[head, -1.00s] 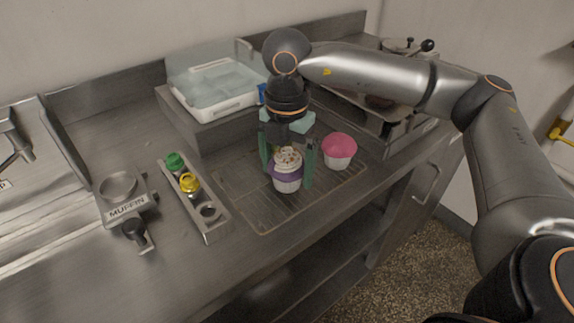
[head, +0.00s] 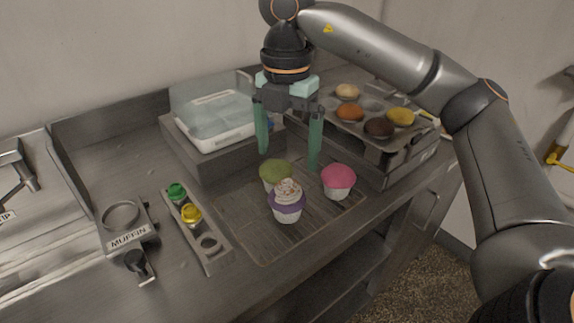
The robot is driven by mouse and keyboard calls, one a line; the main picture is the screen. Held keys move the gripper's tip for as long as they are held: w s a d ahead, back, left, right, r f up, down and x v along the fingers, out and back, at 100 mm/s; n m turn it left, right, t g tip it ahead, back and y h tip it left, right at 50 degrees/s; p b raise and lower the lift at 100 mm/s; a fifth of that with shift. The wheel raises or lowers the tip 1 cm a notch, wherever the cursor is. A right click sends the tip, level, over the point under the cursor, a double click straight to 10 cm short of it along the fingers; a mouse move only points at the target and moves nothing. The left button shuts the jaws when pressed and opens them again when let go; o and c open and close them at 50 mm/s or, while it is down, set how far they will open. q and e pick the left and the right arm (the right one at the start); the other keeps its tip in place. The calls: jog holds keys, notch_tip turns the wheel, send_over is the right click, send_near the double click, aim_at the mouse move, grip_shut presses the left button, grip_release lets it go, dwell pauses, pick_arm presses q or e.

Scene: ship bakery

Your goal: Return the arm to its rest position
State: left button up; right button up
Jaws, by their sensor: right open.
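My right gripper (head: 289,148) is open and empty, its two green fingers pointing down above the back of the cooling rack. Three cupcakes stand upright below it: one with white sprinkled topping and a purple band (head: 287,204) in front, a green-topped one (head: 275,173) just behind it, and a pink-topped one (head: 338,181) to the right. The fingertips look clear of the cupcakes. My right arm reaches in from the right side and bends down over the counter. My left gripper is not in view.
A muffin tin (head: 372,104) with several muffins stands at the back right. A white box with a clear lid (head: 215,119) sits on a raised block. A holder with green and yellow-capped items (head: 211,243) and a MUFFIN-labelled fixture (head: 129,237) are at left. The rack's (head: 245,226) front is clear.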

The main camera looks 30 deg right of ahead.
jog(key=shift+r, duration=0.4)
